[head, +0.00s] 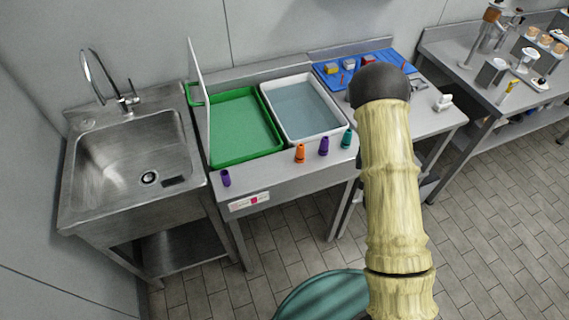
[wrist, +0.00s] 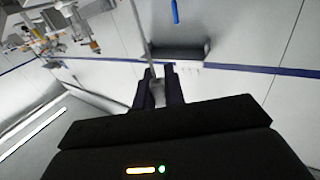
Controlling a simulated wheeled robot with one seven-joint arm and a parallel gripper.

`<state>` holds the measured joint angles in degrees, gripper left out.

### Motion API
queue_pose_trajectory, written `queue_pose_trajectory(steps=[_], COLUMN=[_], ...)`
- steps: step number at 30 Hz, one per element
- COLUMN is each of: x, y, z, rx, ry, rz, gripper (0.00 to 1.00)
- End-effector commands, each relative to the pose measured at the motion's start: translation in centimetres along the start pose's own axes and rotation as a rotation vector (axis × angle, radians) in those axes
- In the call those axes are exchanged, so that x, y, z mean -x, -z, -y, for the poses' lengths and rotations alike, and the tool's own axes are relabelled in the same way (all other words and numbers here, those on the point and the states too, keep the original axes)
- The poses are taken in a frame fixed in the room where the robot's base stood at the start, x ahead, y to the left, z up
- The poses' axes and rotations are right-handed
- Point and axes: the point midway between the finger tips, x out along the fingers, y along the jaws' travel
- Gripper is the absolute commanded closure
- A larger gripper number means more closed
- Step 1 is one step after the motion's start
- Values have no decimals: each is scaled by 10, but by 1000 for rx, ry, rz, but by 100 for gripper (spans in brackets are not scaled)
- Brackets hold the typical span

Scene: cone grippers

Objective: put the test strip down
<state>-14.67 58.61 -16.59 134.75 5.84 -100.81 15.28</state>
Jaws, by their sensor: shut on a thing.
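My gripper (wrist: 160,78) shows in the wrist view as two dark fingers shut on a small pale grey piece (wrist: 157,92), which I take to be the test strip. Its full shape is hard to make out. A thin grey line runs from the fingertips to the top edge; I cannot tell whether it belongs to the piece or lies behind it. In the head view my raised arm hides the gripper and what it holds.
A steel sink (head: 130,158) stands left of a green tray (head: 241,130) and a white basin of water (head: 303,108). Small orange, purple and teal cones line the bench front. A blue tray (head: 333,82) with coloured blocks lies behind my arm. Another table (head: 482,88) holds lab items.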

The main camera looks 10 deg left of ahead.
Motion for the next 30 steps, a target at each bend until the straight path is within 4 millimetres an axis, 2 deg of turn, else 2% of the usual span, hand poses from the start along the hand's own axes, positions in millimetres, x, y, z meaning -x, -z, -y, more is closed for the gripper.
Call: queue_pose_trajectory(steps=[9, 11, 14, 17, 22, 26, 30], x=[0, -2, -8, -15, -20, -12, 8], y=[0, -1, -4, -5, -3, 3, 12], z=[1, 7, 28, 66, 152, 220, 288], rx=[0, -1, -2, -1, -1, 1, 1], ry=[4, 19, 73, 171, 401, 585, 774], rz=[0, 0, -3, -5, -6, -4, -3], gripper=[100, 100, 100, 100, 100, 100, 100])
